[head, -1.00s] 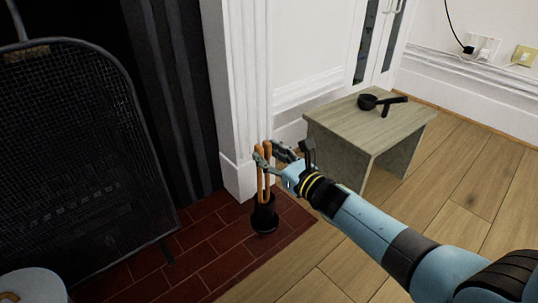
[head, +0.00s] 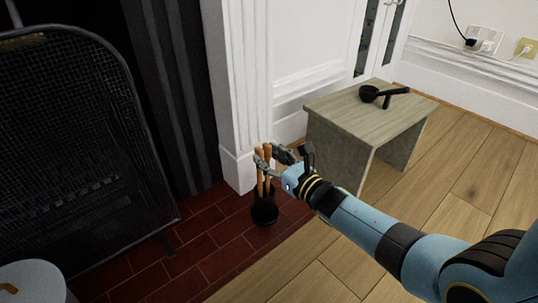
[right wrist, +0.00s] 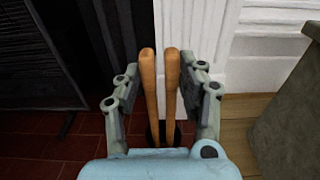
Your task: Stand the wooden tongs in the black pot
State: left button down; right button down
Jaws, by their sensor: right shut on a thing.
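The wooden tongs (head: 267,160) stand nearly upright above the black pot (head: 264,213), their lower ends reaching into its mouth. The pot stands upright on the dark red tiles. My right gripper (head: 269,154) is shut on the tongs near their upper part. In the right wrist view the two tong arms (right wrist: 160,85) run between the fingers, and the dark pot (right wrist: 155,133) shows partly behind them. How deep the tongs sit is hidden by the pot wall. My left gripper is not in view.
A mesh fire screen (head: 75,150) stands at left on the tiled hearth (head: 195,240). A white pilaster (head: 243,90) rises behind the pot. A small wooden table (head: 350,115) with a black ladle-like item (head: 375,94) stands to the right. A pale round container (head: 35,280) is at lower left.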

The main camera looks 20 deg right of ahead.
jog(key=c, duration=0.7)
grip_release()
jog(key=v, duration=1.2)
